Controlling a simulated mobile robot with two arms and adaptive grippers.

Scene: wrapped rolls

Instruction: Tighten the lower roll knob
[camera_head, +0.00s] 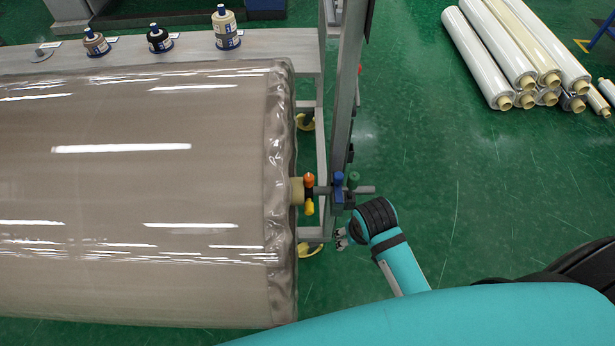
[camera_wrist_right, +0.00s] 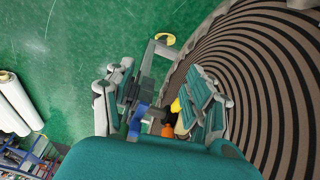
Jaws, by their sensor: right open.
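A large wrapped roll (camera_head: 140,200) lies across the left of the head view. An orange knob (camera_head: 309,179) and a yellow knob (camera_head: 309,207) sit on the shaft at its core end. In the right wrist view, the yellow knob (camera_wrist_right: 176,105) and the orange knob (camera_wrist_right: 167,130) show between the fingers, partly hidden. I see no contact with a knob. My left gripper is out of view.
A metal stand (camera_head: 345,90) rises beside the roll's end. A stack of white rolls (camera_head: 520,50) lies at the upper right. The green floor (camera_head: 450,170) between is clear.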

